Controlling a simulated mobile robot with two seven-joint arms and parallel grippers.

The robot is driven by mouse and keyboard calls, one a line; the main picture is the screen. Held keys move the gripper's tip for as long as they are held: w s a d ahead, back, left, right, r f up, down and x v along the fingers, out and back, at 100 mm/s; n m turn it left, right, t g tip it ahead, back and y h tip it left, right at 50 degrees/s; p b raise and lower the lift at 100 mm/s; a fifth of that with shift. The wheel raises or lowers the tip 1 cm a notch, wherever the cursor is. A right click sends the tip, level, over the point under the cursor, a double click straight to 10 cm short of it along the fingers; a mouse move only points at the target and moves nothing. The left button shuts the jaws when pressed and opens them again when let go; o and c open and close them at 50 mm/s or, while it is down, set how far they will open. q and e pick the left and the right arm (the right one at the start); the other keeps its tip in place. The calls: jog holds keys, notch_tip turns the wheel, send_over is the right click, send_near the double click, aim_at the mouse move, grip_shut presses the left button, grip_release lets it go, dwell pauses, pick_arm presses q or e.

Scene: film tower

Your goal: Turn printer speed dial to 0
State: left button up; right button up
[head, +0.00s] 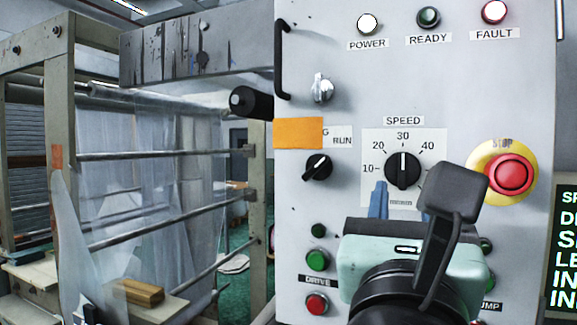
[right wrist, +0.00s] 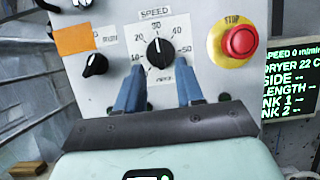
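The speed dial (head: 403,171) is a black knob on a white scale plate under the SPEED label, on a grey control panel. Its white pointer stands straight up, at 30. The dial also shows in the right wrist view (right wrist: 159,52), just beyond my fingertips. My right gripper (head: 404,192) is in front of the panel, just below the dial. In the right wrist view its two blue fingers (right wrist: 160,82) are wide apart with nothing between them. One finger is hidden in the head view by a dark part of my wrist.
A red STOP button (head: 509,174) on a yellow ring sits right of the dial. A black selector knob (head: 318,167) and an orange tag (head: 298,133) are to its left. A screen (right wrist: 291,85) reads SPEED 0. Film rollers (head: 150,154) stand at left.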

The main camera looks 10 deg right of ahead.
aim_at(403, 172)
jog(key=p+x, duration=0.1)
jog(key=x, duration=0.4)
jog(key=shift+w, duration=0.2)
jog(key=shift+s, duration=0.1)
grip_shut()
